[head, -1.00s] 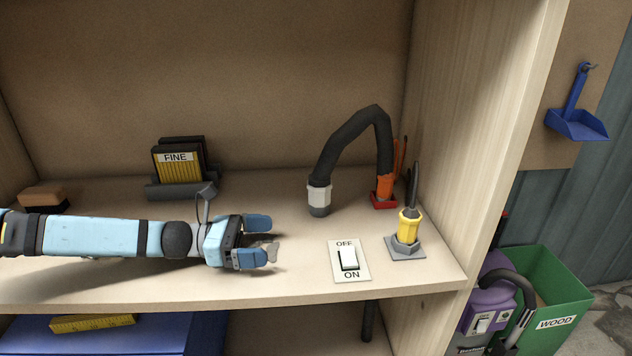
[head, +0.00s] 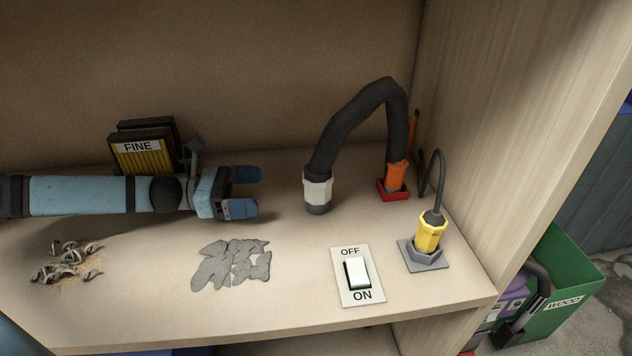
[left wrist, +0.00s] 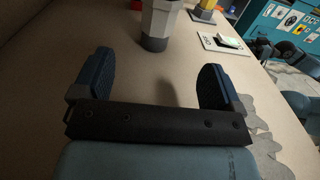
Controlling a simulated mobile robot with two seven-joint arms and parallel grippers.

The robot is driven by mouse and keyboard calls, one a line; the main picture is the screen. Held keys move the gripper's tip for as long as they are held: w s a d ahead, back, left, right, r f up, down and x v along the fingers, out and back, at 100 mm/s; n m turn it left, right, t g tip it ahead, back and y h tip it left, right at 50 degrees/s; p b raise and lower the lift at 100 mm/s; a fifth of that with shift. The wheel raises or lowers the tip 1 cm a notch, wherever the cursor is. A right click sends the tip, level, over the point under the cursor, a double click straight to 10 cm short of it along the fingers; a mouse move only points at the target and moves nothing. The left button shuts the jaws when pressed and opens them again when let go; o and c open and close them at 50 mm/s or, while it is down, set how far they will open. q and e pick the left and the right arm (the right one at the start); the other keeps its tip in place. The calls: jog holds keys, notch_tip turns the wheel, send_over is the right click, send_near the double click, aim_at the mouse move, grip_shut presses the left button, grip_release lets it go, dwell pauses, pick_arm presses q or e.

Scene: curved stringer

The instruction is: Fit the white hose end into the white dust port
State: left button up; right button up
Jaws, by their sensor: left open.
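The white hose end (head: 317,191) is a white collar with a grey tip, on a black hose (head: 352,118). It points down, its tip at or just above the shelf; I cannot tell if it touches. It also shows at the top of the left wrist view (left wrist: 160,18). My left gripper (head: 248,191) is open and empty, low over the shelf, left of the hose end and apart from it. In the left wrist view its fingers (left wrist: 157,82) stand wide, the hose end beyond them. I cannot make out a white dust port.
The hose runs to an orange fitting (head: 396,178) on a red base. A yellow plug (head: 430,232) sits in a grey socket, right of an OFF/ON switch (head: 357,273). Grey scraps (head: 232,266) and curled shavings (head: 68,262) lie in front. A FINE block (head: 142,155) stands behind my arm.

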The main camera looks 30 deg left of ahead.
aim_at(318, 185)
pick_arm(q)
jog(key=x, duration=0.2)
jog(key=shift+w+d+b, duration=0.1)
jog(key=shift+d+b, duration=0.2)
jog(key=shift+b, duration=0.05)
jog(key=shift+x, duration=5.4)
jog(key=shift+w+a+r, duration=0.1)
jog(key=shift+r, duration=0.1)
jog(key=c, duration=1.1)
